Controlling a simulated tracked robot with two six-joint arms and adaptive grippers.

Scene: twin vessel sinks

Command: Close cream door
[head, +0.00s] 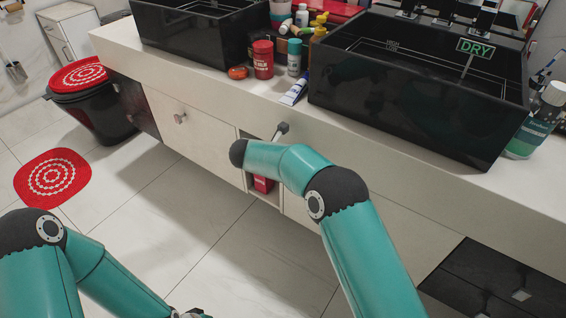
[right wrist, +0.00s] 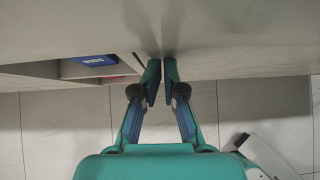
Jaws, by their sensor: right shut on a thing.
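The cream door (right wrist: 235,45) is a plain pale panel in the vanity front, just right of an open niche. It also shows in the head view (head: 370,205), partly behind my right arm. I cannot tell from these views how far it stands from the cabinet frame. My right gripper (right wrist: 160,88) meets the door's face near the niche. Its two fingers are close together on a small part, seemingly the door's knob, which they hide. In the head view my right arm covers this gripper. Only a bit of my left gripper (head: 190,313) shows at the bottom edge, away from the vanity.
The niche (head: 244,178) holds a red item (head: 263,185), with a blue one (right wrist: 95,60) in the wrist view. Another cream front with a round knob (head: 180,117) is on the left. Dark drawers (head: 510,290) are at lower right. Bottles crowd the counter.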

